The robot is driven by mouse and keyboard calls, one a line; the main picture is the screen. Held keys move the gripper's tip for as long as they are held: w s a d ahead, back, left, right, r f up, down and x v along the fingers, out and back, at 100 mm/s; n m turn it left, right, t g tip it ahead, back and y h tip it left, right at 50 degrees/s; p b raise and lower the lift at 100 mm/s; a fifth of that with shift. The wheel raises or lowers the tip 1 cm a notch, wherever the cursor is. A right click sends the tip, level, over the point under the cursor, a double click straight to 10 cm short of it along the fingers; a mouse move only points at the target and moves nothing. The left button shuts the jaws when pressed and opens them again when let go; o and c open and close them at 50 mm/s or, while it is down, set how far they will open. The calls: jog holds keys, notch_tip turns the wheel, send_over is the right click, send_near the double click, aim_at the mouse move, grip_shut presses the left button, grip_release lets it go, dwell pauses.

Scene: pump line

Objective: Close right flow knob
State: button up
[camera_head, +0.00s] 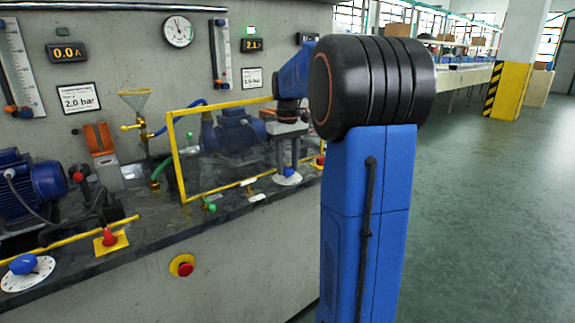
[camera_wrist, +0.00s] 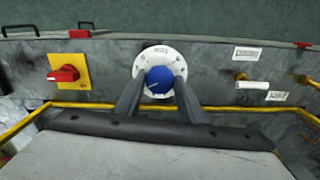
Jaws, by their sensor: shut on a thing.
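The right flow knob is a blue knob (camera_wrist: 159,80) with a light pointer line on a round white dial plate (camera_wrist: 151,52). It also shows in the head view (camera_head: 288,172), near the right end of the bench ledge. My gripper (camera_wrist: 161,86) is shut on the knob, with one dark finger on each side of it. In the head view my gripper (camera_head: 287,163) points down at the dial, and my blue arm hides the bench to the right. Part of the dial's scale is hidden behind the knob and fingers.
Another blue knob (camera_head: 23,264) on a white dial is at the far left. A red switch on a yellow plate (camera_wrist: 68,75) lies left of the dial in the wrist view, and a white-handled lever (camera_wrist: 252,84) lies right. A yellow-framed clear guard (camera_head: 183,165) stands close to my gripper.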

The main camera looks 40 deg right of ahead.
aim_at(287, 169)
jog(key=m, duration=0.4)
jog(key=shift+m, duration=2.1)
jog(key=o, duration=1)
jog(key=shift+o, duration=0.2)
jog(key=shift+r, duration=0.15)
notch_tip(287, 169, up, 17)
